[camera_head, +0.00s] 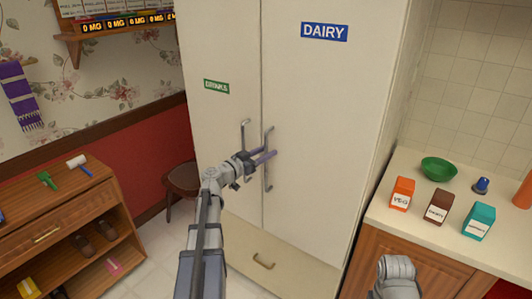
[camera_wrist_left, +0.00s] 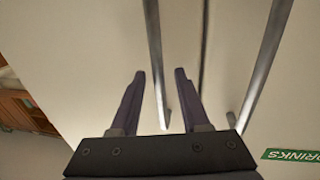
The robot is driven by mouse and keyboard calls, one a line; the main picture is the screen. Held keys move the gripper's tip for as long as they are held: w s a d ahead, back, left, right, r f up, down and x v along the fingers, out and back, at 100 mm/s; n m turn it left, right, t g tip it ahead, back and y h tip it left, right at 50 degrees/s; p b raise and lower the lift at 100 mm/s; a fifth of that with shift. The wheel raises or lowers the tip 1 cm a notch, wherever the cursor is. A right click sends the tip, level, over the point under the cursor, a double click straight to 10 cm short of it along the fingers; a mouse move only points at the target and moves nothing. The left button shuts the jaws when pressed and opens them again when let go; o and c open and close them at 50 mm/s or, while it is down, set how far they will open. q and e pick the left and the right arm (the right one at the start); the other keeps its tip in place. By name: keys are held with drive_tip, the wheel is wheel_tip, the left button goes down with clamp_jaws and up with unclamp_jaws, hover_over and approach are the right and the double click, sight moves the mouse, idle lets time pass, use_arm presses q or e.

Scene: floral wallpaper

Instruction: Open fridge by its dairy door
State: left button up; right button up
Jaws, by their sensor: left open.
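The tall cream fridge has a right door (camera_head: 325,120) with a blue DAIRY label (camera_head: 324,32) and a left door (camera_head: 215,55) with a green DRINKS label (camera_head: 216,87). Both doors look shut. The dairy door's vertical metal handle (camera_head: 268,180) is beside the drinks handle (camera_head: 243,135). My left gripper (camera_head: 274,153) is open at the dairy handle. In the left wrist view, the dairy handle (camera_wrist_left: 155,60) runs between the two open fingers, and the drinks handle (camera_wrist_left: 265,65) is outside them. Contact cannot be told. My right gripper is not seen, only a grey arm part low down.
A counter (camera_head: 385,215) at the right holds a green bowl (camera_head: 439,168) and several cartons. A wooden shelf unit (camera_head: 60,225) stands at the left, and a dark stool (camera_head: 182,179) is beside the fridge. A drawer (camera_head: 290,270) is below the doors.

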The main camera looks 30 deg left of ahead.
use_arm(q)
drive_tip(key=shift+w+d, duration=0.1)
drive_tip(key=shift+c, duration=0.3)
clamp_jaws()
idle(1.2)
